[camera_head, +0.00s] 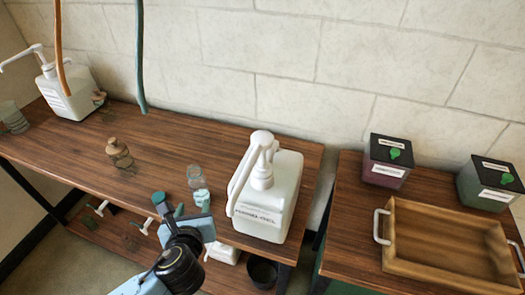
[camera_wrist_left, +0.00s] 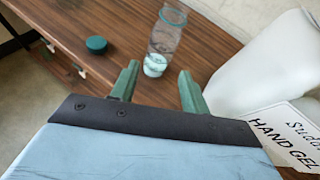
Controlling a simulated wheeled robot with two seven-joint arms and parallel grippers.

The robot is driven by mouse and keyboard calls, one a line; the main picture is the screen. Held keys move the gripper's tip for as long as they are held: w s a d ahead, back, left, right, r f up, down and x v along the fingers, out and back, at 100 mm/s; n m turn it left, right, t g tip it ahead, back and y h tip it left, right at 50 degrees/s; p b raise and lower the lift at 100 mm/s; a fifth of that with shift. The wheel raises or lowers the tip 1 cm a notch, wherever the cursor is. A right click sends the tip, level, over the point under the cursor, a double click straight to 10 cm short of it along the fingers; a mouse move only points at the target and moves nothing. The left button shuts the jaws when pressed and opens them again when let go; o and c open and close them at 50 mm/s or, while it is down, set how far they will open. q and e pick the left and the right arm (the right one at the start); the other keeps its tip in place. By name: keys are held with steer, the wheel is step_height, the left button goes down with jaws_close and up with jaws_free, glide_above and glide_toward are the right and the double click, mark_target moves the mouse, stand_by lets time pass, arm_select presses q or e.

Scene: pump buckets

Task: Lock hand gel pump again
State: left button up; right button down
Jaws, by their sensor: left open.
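The hand gel bottle (camera_head: 266,212) is a white, boxy container with a label, standing upright near the right end of the long wooden table. Its white pump (camera_head: 262,165) is on top, with the long nozzle slanting down to the front left. Whether the pump is locked cannot be told. My left gripper (camera_head: 180,209) is at the table's front edge, left of the bottle. In the left wrist view (camera_wrist_left: 158,86) its green fingers are apart with nothing between them. The bottle (camera_wrist_left: 262,75) shows there to their right, with its label partly cut off. My right gripper is not seen.
A clear jar (camera_head: 195,177) with pale contents stands just beyond my left gripper; a green cap (camera_wrist_left: 96,44) lies near it. A brown bottle (camera_head: 119,153) and another white pump bottle (camera_head: 68,98) stand farther left. A wooden tray (camera_head: 391,240) is on the right table.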

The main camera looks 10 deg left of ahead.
arm_select(q)
steer(key=s+n+g, duration=0.1)
steer(key=s+n, duration=0.1)
steer(key=n, duration=0.2)
steer(key=s+f+n+g, duration=0.1)
steer(key=s+n, duration=0.1)
steer(key=n, duration=0.2)
steer(key=s+f+n+g+h, duration=0.1)
steer(key=s+n+g, duration=0.1)
steer(key=n, duration=0.3)
steer(key=shift+s+d+f, duration=0.15)
steer(key=shift+d+f, duration=0.1)
jaws_close()
steer(key=s+d+f+n+g+h, duration=0.4)
steer(key=s+n, duration=0.3)
steer(key=n, duration=0.6)
steer(key=s+f+n+g, duration=0.1)
steer(key=s+f, duration=0.2)
steer(key=f, duration=0.8)
steer(key=s+f+n+g, duration=0.1)
steer(key=s+f+n, duration=0.1)
steer(key=f, duration=0.9)
steer(key=s+a+f+g, duration=0.1)
steer(key=s+a+f, duration=0.2)
steer(key=s+f, duration=1)
steer(key=s, duration=0.3)
steer(key=shift+f+m, duration=0.15)
steer(key=shift+m, duration=0.15)
steer(key=shift+w+a, duration=0.1)
steer(key=shift+w, duration=0.05)
